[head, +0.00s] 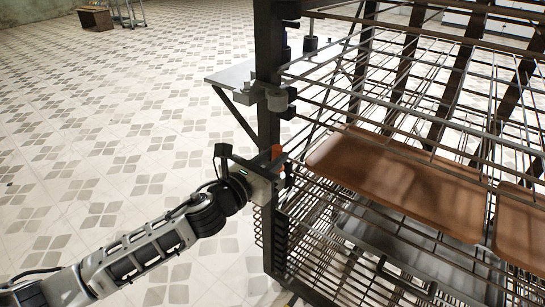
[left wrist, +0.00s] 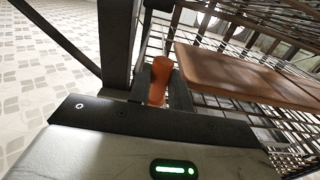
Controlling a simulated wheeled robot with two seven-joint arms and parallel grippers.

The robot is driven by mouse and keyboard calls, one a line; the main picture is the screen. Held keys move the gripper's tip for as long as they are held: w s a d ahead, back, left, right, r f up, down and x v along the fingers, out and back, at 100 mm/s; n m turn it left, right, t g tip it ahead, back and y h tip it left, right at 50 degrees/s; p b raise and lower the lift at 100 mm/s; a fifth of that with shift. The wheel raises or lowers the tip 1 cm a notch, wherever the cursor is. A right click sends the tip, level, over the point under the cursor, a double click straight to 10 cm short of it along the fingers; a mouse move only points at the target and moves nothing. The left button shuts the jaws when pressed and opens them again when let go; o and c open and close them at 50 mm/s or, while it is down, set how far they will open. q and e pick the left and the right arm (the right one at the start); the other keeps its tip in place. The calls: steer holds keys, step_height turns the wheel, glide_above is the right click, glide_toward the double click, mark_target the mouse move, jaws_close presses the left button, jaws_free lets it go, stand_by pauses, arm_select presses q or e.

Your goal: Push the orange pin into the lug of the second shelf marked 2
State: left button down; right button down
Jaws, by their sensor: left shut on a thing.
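The orange pin (head: 277,151) stands upright beside the dark corner post of the rack in the head view. It also shows in the left wrist view (left wrist: 160,80), rising beyond the gripper's dark front edge. My left gripper (head: 274,170) is shut on the pin at the post; its fingertips and the pin's lower end are mostly hidden. A grey round lug-like fitting (head: 277,101) sits on the post above the pin. No number 2 is legible, so I cannot tell which lug is the second shelf's. My right gripper is not in view.
The wire rack (head: 370,95) fills the right side with several bars. A brown curved board (head: 400,185) lies on a shelf, above a grey metal tray (head: 400,245). A small bracketed side plate (head: 232,78) juts left from the post.

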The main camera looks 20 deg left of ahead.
arm_select(q)
steer(key=shift+f+b, duration=0.6)
steer(key=shift+f, duration=0.35)
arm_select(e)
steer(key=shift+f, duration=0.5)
arm_select(q)
steer(key=c, duration=1.2)
jaws_free()
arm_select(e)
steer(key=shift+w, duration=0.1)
arm_select(q)
steer(key=b+v, duration=0.1)
steer(key=v, duration=1.5)
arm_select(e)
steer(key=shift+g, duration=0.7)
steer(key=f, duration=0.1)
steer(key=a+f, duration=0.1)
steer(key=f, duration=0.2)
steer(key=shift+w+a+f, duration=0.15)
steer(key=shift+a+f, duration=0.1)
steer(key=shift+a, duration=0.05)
arm_select(q)
steer(key=shift+d+r, duration=0.1)
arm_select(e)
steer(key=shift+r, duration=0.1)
